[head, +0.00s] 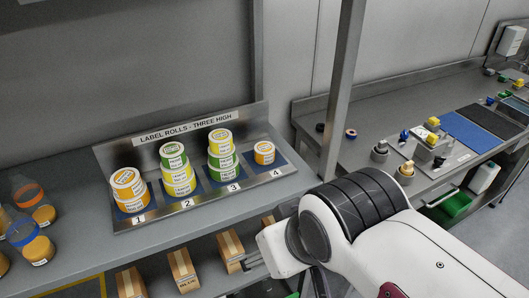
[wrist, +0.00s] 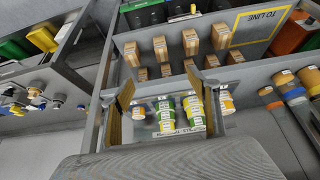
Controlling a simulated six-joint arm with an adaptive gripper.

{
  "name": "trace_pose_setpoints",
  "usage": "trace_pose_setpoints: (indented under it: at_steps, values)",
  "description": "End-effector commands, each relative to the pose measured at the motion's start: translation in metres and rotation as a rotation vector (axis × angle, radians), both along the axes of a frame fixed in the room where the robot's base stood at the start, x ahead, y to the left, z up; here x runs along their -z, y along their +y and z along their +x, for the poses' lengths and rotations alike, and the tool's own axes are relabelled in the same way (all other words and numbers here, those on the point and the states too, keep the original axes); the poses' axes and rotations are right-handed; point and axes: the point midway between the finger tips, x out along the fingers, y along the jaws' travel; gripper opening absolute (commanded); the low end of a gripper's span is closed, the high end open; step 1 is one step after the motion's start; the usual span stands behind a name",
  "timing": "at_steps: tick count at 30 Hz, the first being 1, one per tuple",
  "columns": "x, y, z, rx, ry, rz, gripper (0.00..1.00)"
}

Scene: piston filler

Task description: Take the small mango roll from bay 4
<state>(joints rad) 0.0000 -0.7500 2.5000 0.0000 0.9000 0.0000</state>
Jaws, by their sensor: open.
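The small mango roll, orange with a pale top (head: 264,153), sits alone in bay 4 at the right end of the label rack (head: 150,219). In the wrist view a small orange-and-white roll (wrist: 138,112) shows beside the left finger, at the bay 4 end. Bay 1 holds orange and white rolls (head: 129,190); bay 2 a green-topped yellow stack (head: 178,173); bay 3 a yellow-topped green stack (head: 222,155). My gripper (wrist: 168,90) is open with nothing between its fingers. In the head view it (head: 254,263) is in front of the rack, apart from the rolls, partly hidden by my arm.
Cardboard boxes (head: 183,268) stand on the shelf below the rack. Orange-filled jars (head: 38,250) stand at the left. A metal post (head: 341,88) rises right of the rack. The right bench holds a blue mat (head: 468,131) and small fittings. The counter before the rack is clear.

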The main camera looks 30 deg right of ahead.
Motion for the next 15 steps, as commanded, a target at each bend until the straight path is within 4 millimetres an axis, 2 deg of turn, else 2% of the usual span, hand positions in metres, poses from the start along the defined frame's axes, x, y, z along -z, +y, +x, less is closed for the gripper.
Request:
trace_pose_setpoints:
  at_steps: [9, 15]
  values:
    - [0.000, -0.001, 0.003, 0.003, -0.004, -0.002, 0.61]
    - [0.002, -0.008, 0.025, 0.024, -0.037, -0.012, 0.61]
